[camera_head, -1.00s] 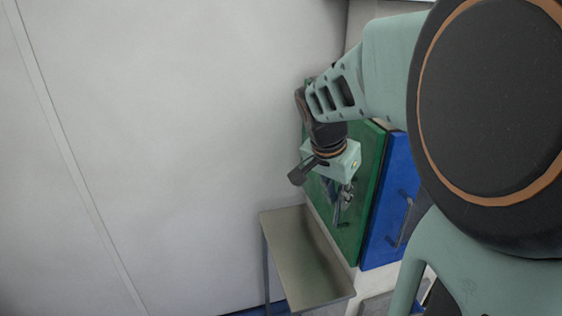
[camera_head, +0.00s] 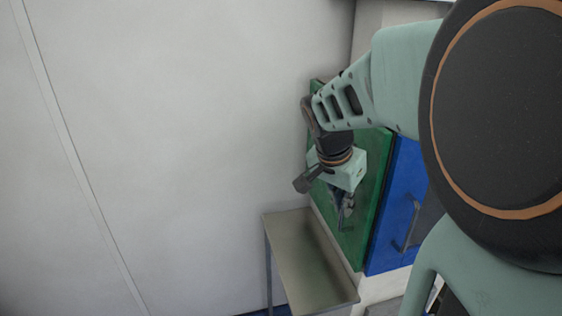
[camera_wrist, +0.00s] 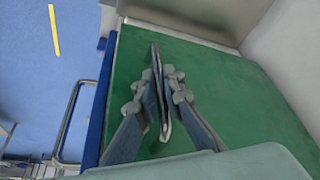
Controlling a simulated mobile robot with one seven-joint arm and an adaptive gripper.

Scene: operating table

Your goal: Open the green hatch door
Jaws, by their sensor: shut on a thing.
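The green hatch door (camera_head: 373,200) stands upright beside the blue door, partly hidden behind my arm. It fills much of the wrist view (camera_wrist: 235,95). A slim metal handle (camera_wrist: 156,62) runs along its face there. My gripper (camera_wrist: 161,88) is shut on this handle, with a finger on each side. In the head view my gripper (camera_head: 343,212) is against the lower middle of the green door, and the handle is mostly hidden by the fingers. I cannot tell whether the door stands slightly ajar.
A blue door (camera_head: 397,215) with a bar handle (camera_head: 411,228) adjoins the green one on the right. A metal side table (camera_head: 308,258) stands below and left of the green door, close to it. A plain wall (camera_head: 170,150) fills the left.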

